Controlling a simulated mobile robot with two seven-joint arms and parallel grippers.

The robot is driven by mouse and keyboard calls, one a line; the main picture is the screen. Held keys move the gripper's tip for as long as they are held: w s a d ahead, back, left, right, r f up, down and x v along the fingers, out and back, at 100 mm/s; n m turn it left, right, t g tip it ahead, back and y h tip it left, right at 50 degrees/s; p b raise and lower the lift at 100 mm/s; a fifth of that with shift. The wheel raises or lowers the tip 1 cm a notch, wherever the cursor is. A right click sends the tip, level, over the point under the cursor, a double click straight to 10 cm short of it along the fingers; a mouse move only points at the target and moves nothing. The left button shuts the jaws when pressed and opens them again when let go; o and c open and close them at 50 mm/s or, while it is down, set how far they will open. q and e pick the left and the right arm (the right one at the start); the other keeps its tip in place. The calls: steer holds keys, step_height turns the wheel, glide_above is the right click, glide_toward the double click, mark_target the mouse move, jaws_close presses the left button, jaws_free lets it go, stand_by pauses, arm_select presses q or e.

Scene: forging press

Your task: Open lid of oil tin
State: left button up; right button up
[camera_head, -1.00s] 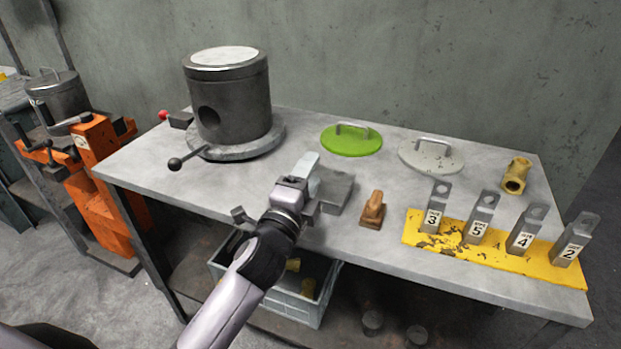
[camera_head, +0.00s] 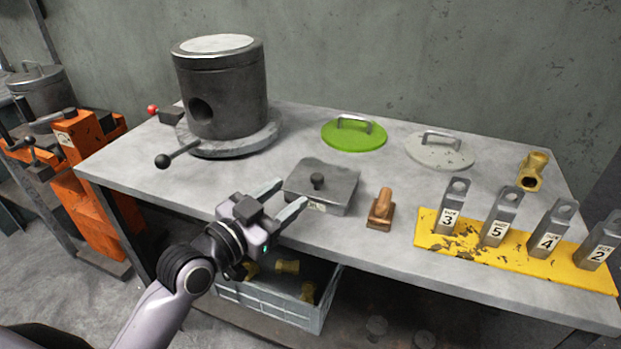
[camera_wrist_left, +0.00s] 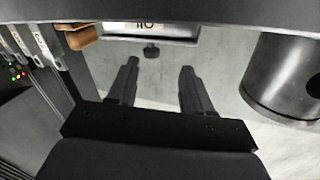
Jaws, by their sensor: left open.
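The oil tin (camera_head: 325,195) is a low grey metal box near the front edge of the bench, with a label on its front. Its flat lid (camera_head: 335,174) is on it and has a small dark knob (camera_head: 317,181). My left gripper (camera_head: 290,193) is open and empty at the tin's left front side. Its fingers point toward the tin, with the knob beyond their tips. My right gripper is not in view.
A wooden-handled block (camera_head: 381,209) stands right of the tin. A large dark cylinder (camera_head: 222,95) with a ball-ended lever is behind left. A green lid (camera_head: 353,137) and grey lid (camera_head: 440,152) lie behind. A yellow rack (camera_head: 470,245) holds several numbered tools.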

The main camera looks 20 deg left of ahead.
mark_target(313, 180)
arm_select(q)
steer(key=shift+s+n+h, duration=0.3)
steer(key=shift+n+h, duration=0.2)
steer(key=shift+h, duration=0.3)
steer(key=shift+d+r, duration=0.1)
steer(key=shift+r, duration=0.05)
steer(key=shift+w+d, duration=0.1)
steer(key=shift+w, duration=0.05)
steer(key=shift+x, duration=3.35)
jaws_close()
